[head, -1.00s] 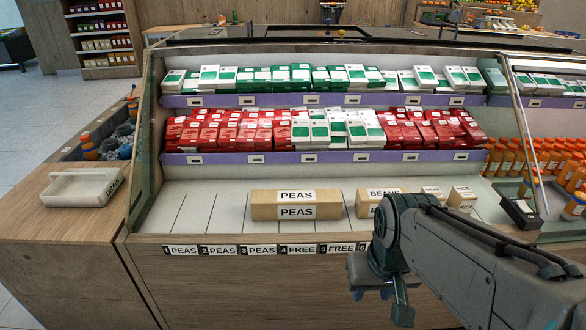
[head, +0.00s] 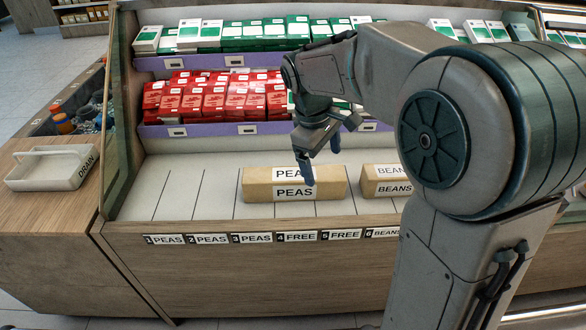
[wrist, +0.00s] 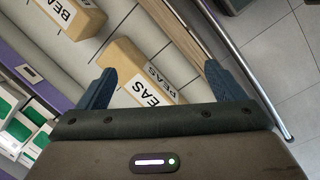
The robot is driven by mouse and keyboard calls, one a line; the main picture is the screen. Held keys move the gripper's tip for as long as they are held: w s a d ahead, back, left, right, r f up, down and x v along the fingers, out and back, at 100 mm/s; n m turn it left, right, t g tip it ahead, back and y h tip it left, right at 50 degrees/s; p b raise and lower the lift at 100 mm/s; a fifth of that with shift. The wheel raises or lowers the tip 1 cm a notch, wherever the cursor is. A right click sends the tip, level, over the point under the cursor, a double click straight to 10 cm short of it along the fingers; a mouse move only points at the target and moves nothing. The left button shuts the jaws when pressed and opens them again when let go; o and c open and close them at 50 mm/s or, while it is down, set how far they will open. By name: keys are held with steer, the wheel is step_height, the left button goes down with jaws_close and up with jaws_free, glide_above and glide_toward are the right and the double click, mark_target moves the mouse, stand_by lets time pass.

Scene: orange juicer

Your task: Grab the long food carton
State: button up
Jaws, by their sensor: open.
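The long food carton (head: 258,188) is a tan box labelled PEAS on its top and front. It lies lengthwise on the white counter shelf, behind the slot labels. My gripper (head: 308,170) is above and in front of the carton's right half in the head view and hides part of its label. In the wrist view the PEAS carton (wrist: 125,62) lies at a slant beyond my two spread blue fingers, and my gripper (wrist: 162,88) is open with nothing held. I cannot tell how far above the carton the fingertips are.
A shorter BEANS carton (head: 383,182) stands just right of the PEAS carton. Red boxes (head: 215,100) and green-white boxes fill the shelves behind. A white DRAIN tray (head: 50,168) sits on the left counter. The shelf left of the carton is clear.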

mark_target(291, 174)
steer(key=w+a+f+n, duration=0.2)
steer(key=w+a, duration=0.1)
steer(key=w+a+f+n+h, duration=0.1)
steer(key=w+a+n, duration=0.1)
steer(key=w+a, duration=0.1)
steer(key=w+a+f+n+h+b, duration=0.1)
steer(key=w+a+f+n, duration=0.1)
steer(key=w, duration=0.3)
steer(key=shift+a+f+n, duration=0.2)
steer(key=shift+a+n, duration=0.1)
steer(key=shift+a, duration=0.15)
steer(key=shift+a+f+n, duration=0.15)
steer(key=shift+a+n, duration=0.15)
steer(key=shift+a, duration=0.15)
steer(key=shift+w+a+f, duration=0.15)
steer(key=shift+a+f, duration=0.05)
steer(key=shift+f, duration=0.05)
steer(key=b+x, duration=0.2)
steer(key=x, duration=0.6)
steer(key=shift+d+f, duration=0.1)
steer(key=shift+d, duration=0.05)
steer(key=shift+b+x, duration=0.65)
steer(key=shift+x, duration=2.05)
steer(key=c, duration=1.2)
